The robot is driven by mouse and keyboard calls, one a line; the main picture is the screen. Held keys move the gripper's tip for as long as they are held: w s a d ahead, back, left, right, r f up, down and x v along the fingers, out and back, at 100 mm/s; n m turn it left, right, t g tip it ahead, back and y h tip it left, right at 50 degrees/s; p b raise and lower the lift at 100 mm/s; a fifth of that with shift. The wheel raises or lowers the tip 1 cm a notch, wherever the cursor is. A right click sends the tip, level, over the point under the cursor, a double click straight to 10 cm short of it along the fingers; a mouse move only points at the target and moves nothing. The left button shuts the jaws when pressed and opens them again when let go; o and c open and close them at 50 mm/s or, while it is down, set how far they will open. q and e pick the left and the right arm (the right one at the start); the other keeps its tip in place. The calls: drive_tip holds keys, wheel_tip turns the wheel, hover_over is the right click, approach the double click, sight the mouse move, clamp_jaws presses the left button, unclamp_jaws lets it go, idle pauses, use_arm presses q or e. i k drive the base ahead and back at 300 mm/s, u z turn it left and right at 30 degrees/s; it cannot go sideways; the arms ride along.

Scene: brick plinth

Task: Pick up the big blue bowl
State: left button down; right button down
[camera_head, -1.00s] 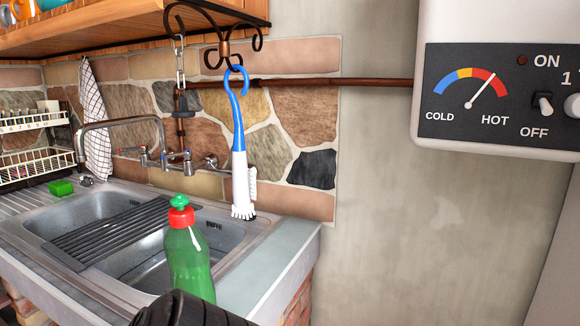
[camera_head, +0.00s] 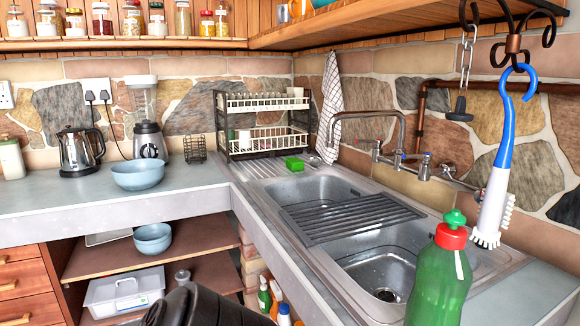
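A blue bowl (camera_head: 138,175) stands upright on the grey countertop at the left, in front of the blender. It looks like the bigger of two blue bowls. A smaller blue bowl (camera_head: 153,239) sits on the wooden shelf under the counter. No gripper fingers show in the head view. A dark rounded shape at the bottom edge shows no fingertips.
A kettle (camera_head: 78,151) and blender (camera_head: 148,134) stand behind the bigger bowl. The sink (camera_head: 384,269), green bottle (camera_head: 440,275) and hanging brush (camera_head: 503,160) are at the right. A white box (camera_head: 122,293) sits on the low shelf. Counter (camera_head: 60,193) left of the bowl is clear.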

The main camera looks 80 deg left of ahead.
sight(139, 175)
drive_tip(key=u, duration=4.45)
drive_tip(key=i, duration=0.85)
drive_tip(key=u, duration=0.85)
drive_tip(key=i, duration=1.2)
drive_tip(key=z, duration=1.05)
drive_tip(key=i, duration=0.75)
drive_tip(key=z, duration=0.9)
